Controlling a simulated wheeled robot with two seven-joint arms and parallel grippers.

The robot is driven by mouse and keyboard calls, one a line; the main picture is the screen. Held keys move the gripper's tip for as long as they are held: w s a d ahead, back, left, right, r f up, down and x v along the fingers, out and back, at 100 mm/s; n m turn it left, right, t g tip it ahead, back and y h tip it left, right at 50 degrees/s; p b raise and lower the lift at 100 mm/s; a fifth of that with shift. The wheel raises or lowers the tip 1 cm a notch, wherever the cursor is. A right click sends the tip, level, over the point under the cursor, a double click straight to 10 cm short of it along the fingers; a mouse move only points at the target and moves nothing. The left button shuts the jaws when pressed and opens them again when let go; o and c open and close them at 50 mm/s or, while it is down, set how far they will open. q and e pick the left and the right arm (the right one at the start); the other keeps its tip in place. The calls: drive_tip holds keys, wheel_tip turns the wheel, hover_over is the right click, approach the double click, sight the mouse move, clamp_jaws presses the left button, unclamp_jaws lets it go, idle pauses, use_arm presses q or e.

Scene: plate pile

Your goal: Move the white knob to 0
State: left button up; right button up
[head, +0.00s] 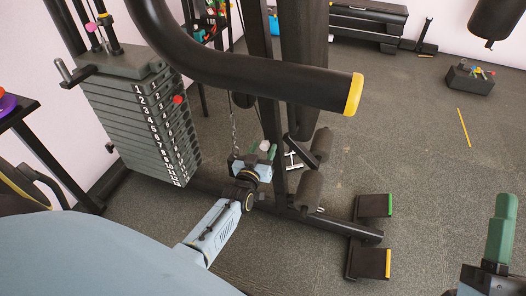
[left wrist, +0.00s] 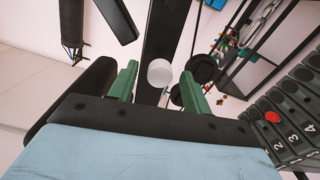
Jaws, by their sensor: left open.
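The white knob (left wrist: 160,72) is a round white disc in the left wrist view. It lies between the two green fingers of my left gripper (left wrist: 160,88), with gaps on both sides. In the head view the knob (head: 265,146) is a small pale spot at the left gripper (head: 253,156), beside the black upright of the weight machine. The left gripper is open; I cannot tell whether it touches the knob. My right gripper (head: 499,228) is partly in view at the lower right edge, away from the machine. No 0 mark is readable.
A numbered weight stack (head: 140,120) with a red pin (head: 177,99) stands left of my left gripper. A thick black bar with a yellow end (head: 354,94) hangs above it. Roller pads (head: 311,190) and foot blocks (head: 374,206) are to the right. Floor beyond is mostly clear.

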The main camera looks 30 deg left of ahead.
use_arm(q)
drive_tip(key=shift+w, duration=0.3)
drive_tip(key=shift+c, duration=0.3)
clamp_jaws()
